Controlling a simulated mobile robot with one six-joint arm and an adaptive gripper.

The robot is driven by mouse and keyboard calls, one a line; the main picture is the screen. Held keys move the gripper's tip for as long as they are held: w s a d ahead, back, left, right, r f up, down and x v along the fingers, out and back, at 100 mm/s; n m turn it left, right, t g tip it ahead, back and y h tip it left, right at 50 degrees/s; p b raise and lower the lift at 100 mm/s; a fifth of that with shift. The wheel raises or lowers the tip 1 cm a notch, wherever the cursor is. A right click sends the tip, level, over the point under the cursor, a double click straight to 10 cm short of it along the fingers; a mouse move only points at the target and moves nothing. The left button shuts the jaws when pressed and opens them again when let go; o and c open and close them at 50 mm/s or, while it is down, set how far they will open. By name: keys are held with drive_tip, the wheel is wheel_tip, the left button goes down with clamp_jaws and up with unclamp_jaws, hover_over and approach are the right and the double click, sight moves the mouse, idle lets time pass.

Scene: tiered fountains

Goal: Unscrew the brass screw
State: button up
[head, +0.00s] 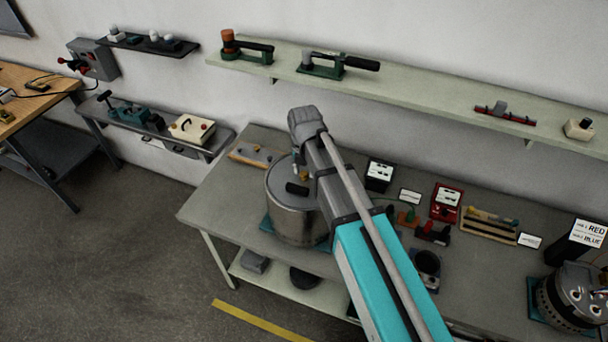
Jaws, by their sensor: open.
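A round steel vessel (292,217) with a flat lid stands on the grey workbench, on a teal base. A small upright fitting (296,172) with a brass-coloured part is on its lid, partly hidden by my arm. It is too small to tell whether it is the brass screw. A black knob or handle (296,188) lies in front of it on the lid. My arm reaches from the lower right over the vessel, and its grey end is above and behind the lid. My gripper's fingers cannot be made out here; the arm hides that area.
The workbench (213,205) also carries a wooden block (252,155), black meter (379,175), red meter (445,202), tool tray (489,224) and a round device (573,297) at right. A long wall shelf (420,88) runs above. Floor at left is clear.

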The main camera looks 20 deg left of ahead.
drive_tip(key=shift+r+p, duration=0.75)
drive_tip(key=shift+r, duration=0.25)
drive_tip(key=o, duration=0.6)
drive_tip(key=shift+c, duration=0.2)
drive_tip(key=c, duration=0.5)
drive_tip(key=shift+m, duration=0.3)
drive_tip(key=shift+m, duration=2)
